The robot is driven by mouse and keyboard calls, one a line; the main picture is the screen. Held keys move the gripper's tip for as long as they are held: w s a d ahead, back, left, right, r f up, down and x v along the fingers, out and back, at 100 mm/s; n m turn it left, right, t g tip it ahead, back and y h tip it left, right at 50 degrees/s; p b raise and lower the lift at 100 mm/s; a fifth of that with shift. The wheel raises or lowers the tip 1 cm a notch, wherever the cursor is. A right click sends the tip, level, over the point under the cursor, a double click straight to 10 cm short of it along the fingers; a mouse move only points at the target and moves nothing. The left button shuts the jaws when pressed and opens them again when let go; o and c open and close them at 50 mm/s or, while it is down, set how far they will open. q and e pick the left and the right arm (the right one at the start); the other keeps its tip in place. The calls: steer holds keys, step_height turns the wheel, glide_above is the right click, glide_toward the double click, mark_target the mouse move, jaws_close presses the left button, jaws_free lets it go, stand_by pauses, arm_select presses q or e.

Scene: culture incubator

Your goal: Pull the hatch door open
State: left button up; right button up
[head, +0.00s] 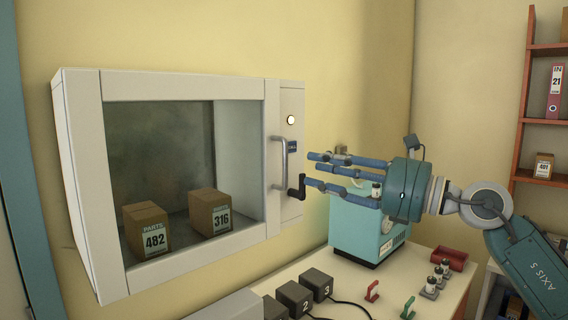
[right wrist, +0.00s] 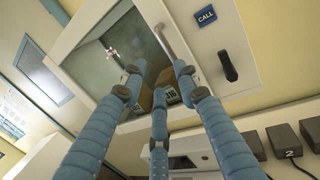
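The hatch is a white wall cabinet whose door (head: 184,88) has a large glass pane and looks closed. A light grey vertical bar handle (head: 283,163) is on the door's right side; it also shows in the right wrist view (right wrist: 172,42). My right gripper (head: 311,169) is just right of the handle in the head view, its blue fingers spread and pointing at the door. In the right wrist view the fingertips (right wrist: 158,78) are apart with nothing between them, near the handle's lower end; contact cannot be told. My left gripper is out of view.
A black crank (head: 297,188) sits on the frame right of the handle, below a blue CALL label (head: 292,146). Boxes 482 (head: 146,230) and 316 (head: 210,212) are behind the glass. A teal machine (head: 362,230) and black blocks (head: 295,296) stand on the bench below.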

mark_target(286, 162)
steer(key=shift+h, duration=0.6)
steer(key=p+x, duration=0.1)
steer(key=x, duration=0.2)
steer(key=p+x, duration=0.1)
steer(key=x, duration=0.2)
steer(key=w+p+x, duration=0.1)
steer(key=p+x, duration=0.1)
steer(key=shift+w+r, duration=0.15)
steer(key=shift+w, duration=0.1)
steer(key=shift+w+a, duration=0.4)
steer(key=shift+a, duration=0.1)
jaws_close()
